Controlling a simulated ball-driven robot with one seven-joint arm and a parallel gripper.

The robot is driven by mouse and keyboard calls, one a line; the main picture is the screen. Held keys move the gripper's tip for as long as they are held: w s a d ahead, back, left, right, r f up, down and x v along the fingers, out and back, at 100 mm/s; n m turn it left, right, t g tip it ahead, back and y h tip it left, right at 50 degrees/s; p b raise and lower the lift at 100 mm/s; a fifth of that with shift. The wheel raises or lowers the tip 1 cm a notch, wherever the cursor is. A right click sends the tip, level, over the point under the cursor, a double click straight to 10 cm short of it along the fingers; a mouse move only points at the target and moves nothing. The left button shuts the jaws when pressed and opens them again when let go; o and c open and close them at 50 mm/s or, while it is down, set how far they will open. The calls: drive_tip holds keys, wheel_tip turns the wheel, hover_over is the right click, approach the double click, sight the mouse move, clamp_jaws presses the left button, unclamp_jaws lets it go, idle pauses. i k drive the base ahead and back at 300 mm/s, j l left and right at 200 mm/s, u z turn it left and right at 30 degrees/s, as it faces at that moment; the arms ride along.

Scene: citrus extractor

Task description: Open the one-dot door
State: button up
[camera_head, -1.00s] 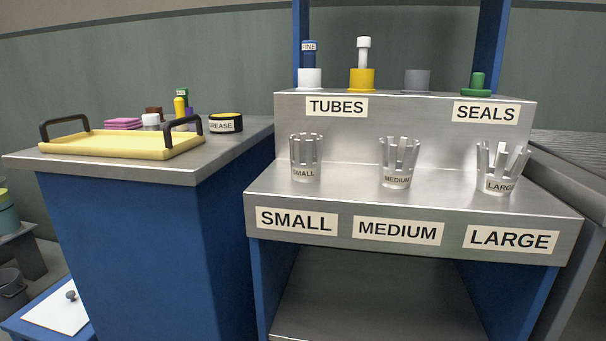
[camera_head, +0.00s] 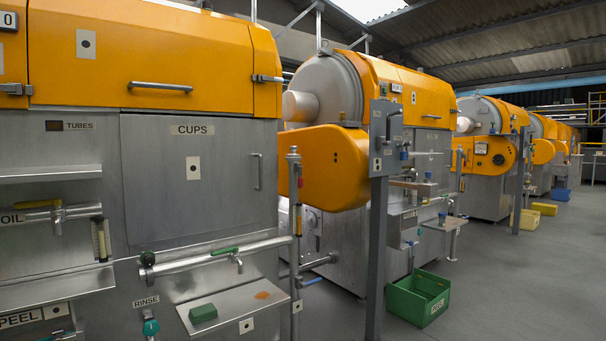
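A grey metal door (camera_head: 193,225) labelled CUPS stands in the front of the nearest machine, on the left. It carries a pale plate with one dot (camera_head: 193,167) and a vertical bar handle (camera_head: 257,171) near its right edge. It appears shut. Above it, an orange hood panel (camera_head: 200,50) also carries a one-dot plate (camera_head: 86,43) and has a horizontal bar handle (camera_head: 160,87); it appears shut too, with a latch (camera_head: 267,79) at its right edge. My gripper is not in view.
A pipe (camera_head: 210,255) with a green-handled tap and a shelf (camera_head: 235,304) holding a green block (camera_head: 203,313) stick out below the CUPS door. A post (camera_head: 294,240) stands at the right. A green crate (camera_head: 418,299) sits on the floor. The aisle (camera_head: 530,280) at right looks clear.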

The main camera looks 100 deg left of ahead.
sight(183, 175)
drive_tip(key=u, duration=2.05)
